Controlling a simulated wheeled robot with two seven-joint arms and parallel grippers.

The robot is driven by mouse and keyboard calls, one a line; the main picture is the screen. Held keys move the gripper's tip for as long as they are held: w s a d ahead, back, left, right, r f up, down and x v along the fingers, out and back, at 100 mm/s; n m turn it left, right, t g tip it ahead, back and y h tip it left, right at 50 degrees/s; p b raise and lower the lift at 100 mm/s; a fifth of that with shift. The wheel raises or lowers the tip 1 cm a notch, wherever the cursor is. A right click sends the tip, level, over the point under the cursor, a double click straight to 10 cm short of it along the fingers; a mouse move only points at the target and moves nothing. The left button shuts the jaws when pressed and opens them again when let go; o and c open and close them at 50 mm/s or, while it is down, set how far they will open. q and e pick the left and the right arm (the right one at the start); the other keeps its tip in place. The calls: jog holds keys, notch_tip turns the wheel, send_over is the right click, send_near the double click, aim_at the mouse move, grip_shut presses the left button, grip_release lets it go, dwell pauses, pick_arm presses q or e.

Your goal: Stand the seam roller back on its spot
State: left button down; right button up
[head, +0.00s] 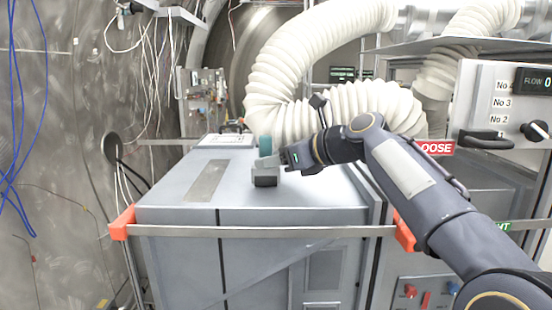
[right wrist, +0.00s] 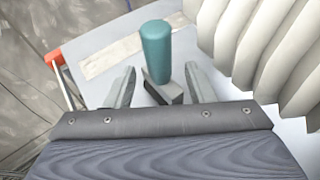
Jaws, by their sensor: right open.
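The teal cylinder (right wrist: 156,50), which looks like the seam roller's handle, stands roughly upright at the mouth of my right gripper (right wrist: 161,72) in the right wrist view. A dark angled piece (right wrist: 166,92) shows between the fingers near its lower end; I cannot tell whether it belongs to the roller. In the head view the teal part (head: 265,145) shows just behind my near finger, low over the cabinet top (head: 300,195). My right gripper is open, with a finger on either side. The roller's foot is hidden, and no marked spot is clear. My left gripper is out of view.
A pale strip (head: 206,181) lies on the cabinet top at left. A white ribbed hose (head: 330,105) curves close behind my gripper. A rail (head: 260,231) with orange corners runs along the cabinet's front. A control panel (head: 505,105) stands at right. The cabinet's front left top is clear.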

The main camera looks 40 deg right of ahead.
jog(key=v, duration=0.8)
